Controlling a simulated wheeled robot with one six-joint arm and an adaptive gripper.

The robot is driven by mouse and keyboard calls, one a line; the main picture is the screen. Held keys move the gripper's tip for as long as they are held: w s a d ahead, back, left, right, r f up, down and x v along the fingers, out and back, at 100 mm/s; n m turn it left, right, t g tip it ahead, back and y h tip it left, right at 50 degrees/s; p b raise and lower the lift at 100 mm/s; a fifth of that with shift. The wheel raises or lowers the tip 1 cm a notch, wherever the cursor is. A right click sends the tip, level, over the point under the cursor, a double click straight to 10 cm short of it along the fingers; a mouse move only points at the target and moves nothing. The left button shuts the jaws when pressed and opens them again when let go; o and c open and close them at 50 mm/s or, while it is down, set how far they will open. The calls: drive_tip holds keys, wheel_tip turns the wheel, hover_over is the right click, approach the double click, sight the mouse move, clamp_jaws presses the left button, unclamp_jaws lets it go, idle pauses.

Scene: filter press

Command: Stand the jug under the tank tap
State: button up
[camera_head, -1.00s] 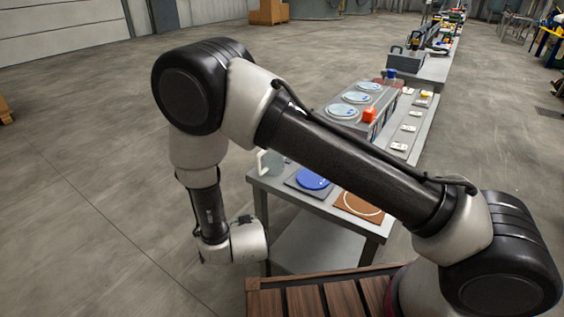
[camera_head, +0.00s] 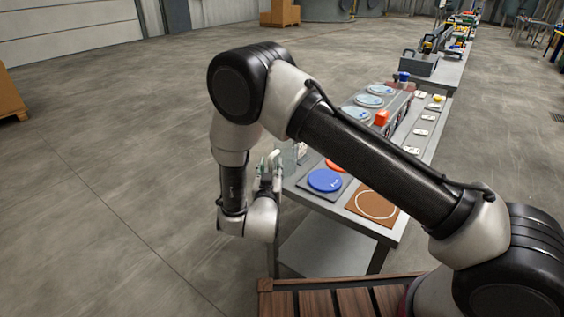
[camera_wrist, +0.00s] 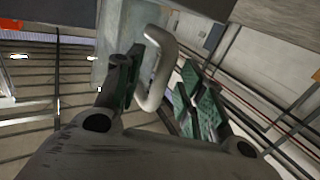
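The jug shows in the wrist view as a pale, translucent body (camera_wrist: 117,40) with a whitish loop handle (camera_wrist: 160,62). My gripper (camera_wrist: 163,92) has its two green-padded fingers apart, with the handle between them; the finger on the left looks close to it, but contact cannot be told. In the head view my gripper (camera_head: 268,168) is at the left end of the grey table (camera_head: 318,208), beside the pale jug (camera_head: 290,156), which it partly hides. I cannot pick out the tank tap for certain.
A blue disc (camera_head: 324,180) lies on a dark mat, with an orange-red disc (camera_head: 335,164) behind it. A brown mat with a white ring (camera_head: 375,203) is at the near corner. Behind stands a grey unit with pale round tops (camera_head: 375,90).

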drive_tip(key=shift+w, duration=0.3)
clamp_jaws()
drive_tip(key=shift+r, duration=0.1)
